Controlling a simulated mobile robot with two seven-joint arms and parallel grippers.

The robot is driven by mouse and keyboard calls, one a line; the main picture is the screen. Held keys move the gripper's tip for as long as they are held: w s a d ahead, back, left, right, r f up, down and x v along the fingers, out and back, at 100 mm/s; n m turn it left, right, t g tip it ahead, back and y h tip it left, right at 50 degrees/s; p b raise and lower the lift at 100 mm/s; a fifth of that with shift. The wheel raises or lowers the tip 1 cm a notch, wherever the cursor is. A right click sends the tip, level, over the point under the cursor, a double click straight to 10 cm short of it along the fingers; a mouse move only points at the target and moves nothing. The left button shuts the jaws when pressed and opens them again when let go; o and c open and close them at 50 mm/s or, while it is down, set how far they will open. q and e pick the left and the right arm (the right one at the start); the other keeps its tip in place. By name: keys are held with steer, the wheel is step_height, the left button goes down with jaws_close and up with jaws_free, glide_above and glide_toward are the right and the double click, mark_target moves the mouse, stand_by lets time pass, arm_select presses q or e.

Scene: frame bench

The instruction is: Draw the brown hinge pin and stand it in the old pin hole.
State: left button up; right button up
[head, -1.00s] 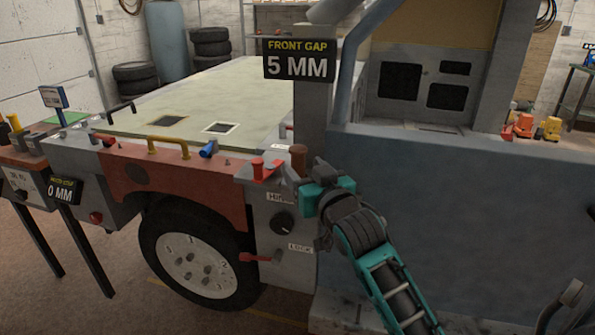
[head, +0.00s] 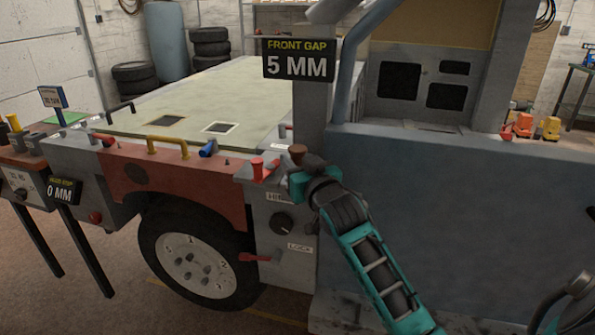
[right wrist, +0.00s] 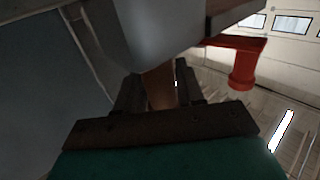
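The brown hinge pin (head: 298,152) stands upright on the grey hinge block beside the door pillar, its wide brown head on top. My right gripper (head: 302,172) is at the pin, just below its head, coming in from the lower right. In the right wrist view the brown shaft (right wrist: 158,88) lies between the two dark fingers. A thin light gap shows between shaft and right finger, so the gripper looks open around the pin. I cannot make out the old pin hole.
A red handle (head: 258,168) stands close left of the pin; it also shows in the right wrist view (right wrist: 242,68). A dark knob (head: 282,223) and a red lever (head: 256,258) are on the panel below. The blue door (head: 450,210) fills the right. A sign (head: 298,60) reads 5 MM.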

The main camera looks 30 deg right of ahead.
jaws_close()
